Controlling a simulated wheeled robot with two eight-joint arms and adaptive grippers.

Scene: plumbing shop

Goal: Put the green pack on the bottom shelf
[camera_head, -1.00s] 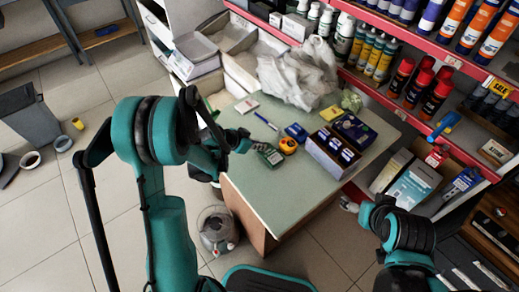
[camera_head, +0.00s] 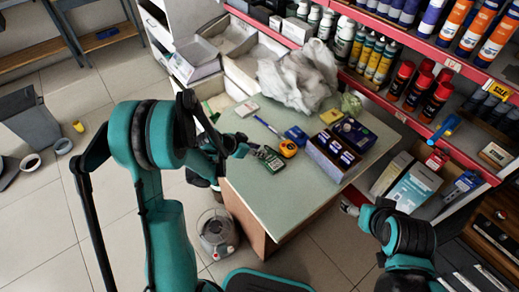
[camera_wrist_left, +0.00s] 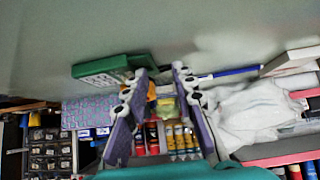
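My right gripper (camera_head: 349,208) is low beside the table's right side, fingers too small to judge. A low shelf of the red unit holds boxes (camera_head: 412,187).
An orange-yellow tape measure (camera_head: 288,148) sits right beside the pack. A partitioned box (camera_head: 331,155), a blue pen (camera_head: 266,124) and a crumpled white bag (camera_head: 300,78) are also on the table. Bottles fill upper shelves. The table's near corner is bare.

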